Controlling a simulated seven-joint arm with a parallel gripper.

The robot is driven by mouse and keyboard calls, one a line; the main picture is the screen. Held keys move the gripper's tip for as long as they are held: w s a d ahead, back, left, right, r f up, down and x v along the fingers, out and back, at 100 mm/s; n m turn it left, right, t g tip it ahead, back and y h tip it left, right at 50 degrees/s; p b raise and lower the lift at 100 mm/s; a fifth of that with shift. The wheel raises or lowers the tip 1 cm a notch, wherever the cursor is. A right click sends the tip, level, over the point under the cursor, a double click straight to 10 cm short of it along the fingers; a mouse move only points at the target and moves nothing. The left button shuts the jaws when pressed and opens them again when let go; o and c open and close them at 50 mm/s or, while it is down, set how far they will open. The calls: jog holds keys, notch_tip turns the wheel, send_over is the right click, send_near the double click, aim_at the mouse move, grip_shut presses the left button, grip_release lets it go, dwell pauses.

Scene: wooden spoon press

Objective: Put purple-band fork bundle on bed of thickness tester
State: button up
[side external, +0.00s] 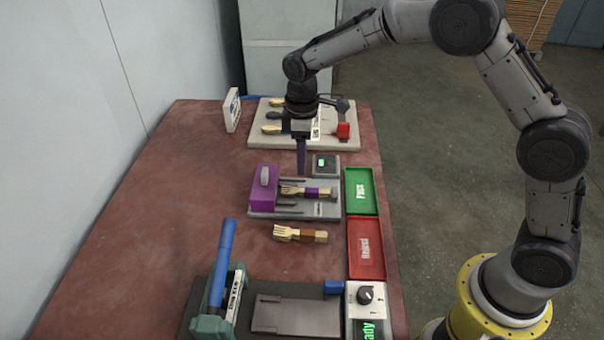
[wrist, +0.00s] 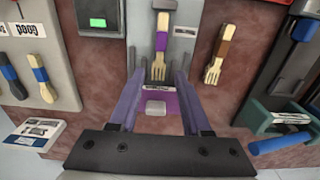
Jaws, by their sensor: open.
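The purple-band fork bundle (side external: 312,193) lies flat on the grey bed of the thickness tester (side external: 265,214), its tines toward the purple block (side external: 263,190) at the tester's left end. In the wrist view the bundle (wrist: 161,45) lies on the grey bed with its tines pointing down the picture to the block (wrist: 169,108). My gripper (side external: 301,172) points down near the tester's far side, by the bundle. In the wrist view its purple fingers (wrist: 157,80) are spread apart with no bundle held; the block and its pale knob show between them.
A brown-band fork bundle (side external: 300,234) lies in front of the tester. A green Pass tray (side external: 360,190) and red Reject tray (side external: 366,248) line the right edge. A display box (side external: 326,165) adjoins the tester. A blue-handled press (side external: 222,265) stands in front; a pale board (side external: 350,138) with bundles lies behind.

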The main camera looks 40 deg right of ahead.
jog(key=s+d+r+m+t, duration=0.1)
jog(key=s+d+r+m, duration=0.15)
jog(key=s+r, duration=0.5)
jog(key=s+d+r+m+t, duration=0.2)
jog(key=s+d+r, duration=0.1)
jog(key=s+r, duration=0.5)
jog(key=s+d+m+t, duration=0.2)
jog(key=s+m, duration=0.2)
jog(key=s, duration=1.1)
jog(key=shift+s+d+f+t, duration=0.2)
jog(key=shift+s+f+t, duration=0.1)
jog(key=shift+f, duration=0.05)
